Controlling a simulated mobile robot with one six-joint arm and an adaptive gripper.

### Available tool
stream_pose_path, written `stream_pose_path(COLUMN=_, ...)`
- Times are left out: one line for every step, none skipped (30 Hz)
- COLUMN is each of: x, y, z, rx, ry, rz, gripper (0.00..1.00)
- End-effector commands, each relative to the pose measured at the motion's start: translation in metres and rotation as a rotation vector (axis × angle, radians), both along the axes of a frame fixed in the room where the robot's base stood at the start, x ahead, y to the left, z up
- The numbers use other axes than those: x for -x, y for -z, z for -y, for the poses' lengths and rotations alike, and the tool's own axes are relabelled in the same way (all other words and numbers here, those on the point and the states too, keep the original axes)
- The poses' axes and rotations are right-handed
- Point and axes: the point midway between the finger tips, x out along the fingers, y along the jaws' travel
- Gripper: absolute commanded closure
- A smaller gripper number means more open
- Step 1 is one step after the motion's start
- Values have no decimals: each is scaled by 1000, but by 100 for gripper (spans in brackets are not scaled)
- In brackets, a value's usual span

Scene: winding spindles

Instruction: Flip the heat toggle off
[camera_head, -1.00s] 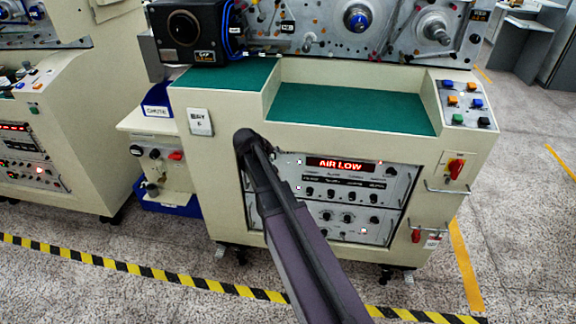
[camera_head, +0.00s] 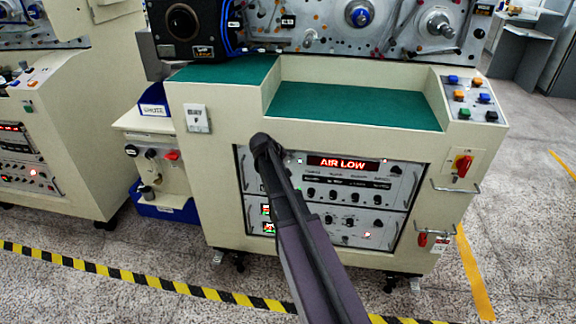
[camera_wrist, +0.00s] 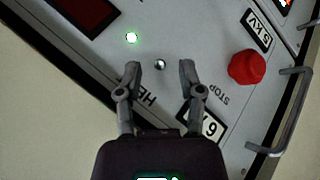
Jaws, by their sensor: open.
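The heat toggle (camera_wrist: 160,64) is a small silver stub on a grey panel in the wrist view. A partly covered label beginning "HE" (camera_wrist: 146,97) lies beside it. My gripper (camera_wrist: 162,72) is open, with one finger on each side of the toggle and gaps visible on both sides. Whether the fingertips touch the panel I cannot tell. In the head view my arm covers part of the control panel (camera_head: 408,228), and the gripper and toggle cannot be made out there.
A red STOP button (camera_wrist: 246,67) sits right of the right finger, with a metal handle (camera_wrist: 289,112) beyond it. In the head view a red "AIR LOW" display (camera_head: 342,163) is lit. A red rotary switch (camera_head: 463,165) is on the cabinet's right. Striped floor tape (camera_head: 150,286) runs in front.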

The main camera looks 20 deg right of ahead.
Motion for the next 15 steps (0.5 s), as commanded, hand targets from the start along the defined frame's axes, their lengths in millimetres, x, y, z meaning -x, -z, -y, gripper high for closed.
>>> stream_pose_path(x=-2, y=4, z=2, rx=0, ry=0, rz=0, gripper=51)
stream_pose_path(x=-2, y=5, z=3, rx=0, ry=0, rz=0, gripper=51)
stream_pose_path(x=-2, y=6, z=4, rx=0, ry=0, rz=0, gripper=51)
stream_pose_path(x=-3, y=6, z=4, rx=0, ry=0, rz=0, gripper=51)
stream_pose_path(x=-3, y=6, z=5, rx=0, ry=0, rz=0, gripper=51)
stream_pose_path(x=-3, y=7, z=5, rx=0, ry=0, rz=0, gripper=51)
stream_pose_path(x=-3, y=7, z=6, rx=0, ry=0, rz=0, gripper=51)
stream_pose_path(x=-3, y=7, z=6, rx=0, ry=0, rz=0, gripper=51)
stream_pose_path(x=-3, y=7, z=6, rx=0, ry=0, rz=0, gripper=51)
stream_pose_path(x=-3, y=7, z=6, rx=0, ry=0, rz=0, gripper=51)
stream_pose_path(x=-3, y=7, z=6, rx=0, ry=0, rz=0, gripper=51)
stream_pose_path(x=-3, y=7, z=6, rx=0, ry=0, rz=0, gripper=51)
stream_pose_path(x=-3, y=6, z=6, rx=0, ry=0, rz=0, gripper=51)
stream_pose_path(x=-3, y=6, z=6, rx=0, ry=0, rz=0, gripper=51)
stream_pose_path(x=-3, y=6, z=6, rx=0, ry=0, rz=0, gripper=51)
